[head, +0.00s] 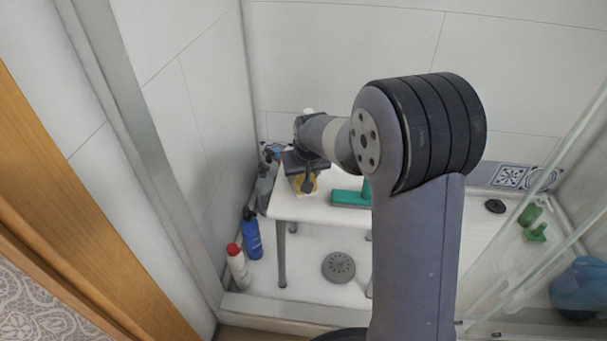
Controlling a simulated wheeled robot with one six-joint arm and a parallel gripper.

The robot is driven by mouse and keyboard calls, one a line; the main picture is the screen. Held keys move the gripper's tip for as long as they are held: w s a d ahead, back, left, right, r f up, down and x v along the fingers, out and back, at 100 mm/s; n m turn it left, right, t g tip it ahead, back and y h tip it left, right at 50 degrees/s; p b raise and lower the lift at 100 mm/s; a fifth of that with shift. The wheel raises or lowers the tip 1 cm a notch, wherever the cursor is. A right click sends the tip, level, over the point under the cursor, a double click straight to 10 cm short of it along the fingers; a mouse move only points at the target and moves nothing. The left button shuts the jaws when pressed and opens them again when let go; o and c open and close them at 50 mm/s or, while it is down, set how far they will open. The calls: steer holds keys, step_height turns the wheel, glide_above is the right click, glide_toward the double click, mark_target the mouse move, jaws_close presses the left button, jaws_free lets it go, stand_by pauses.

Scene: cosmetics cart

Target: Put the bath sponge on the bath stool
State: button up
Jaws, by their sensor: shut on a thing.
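The bath stool is a white-topped stool (322,211) with grey legs, standing in the shower in the head view. My gripper (305,182) is over the left part of its top. It is shut on a yellowish bath sponge (299,187), which shows only in part beneath the gripper. The sponge appears at or just above the stool top; I cannot tell whether it touches. My arm hides the right part of the stool.
A green brush-like item (350,198) lies on the stool, right of the sponge. A blue bottle (252,235) and a white bottle with red cap (238,267) stand left. A drain (339,267) is in the floor. Glass panels stand at right.

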steer(key=o, duration=0.9)
steer(key=p+v, duration=0.4)
steer(key=v, duration=0.8)
steer(key=shift+p, duration=0.35)
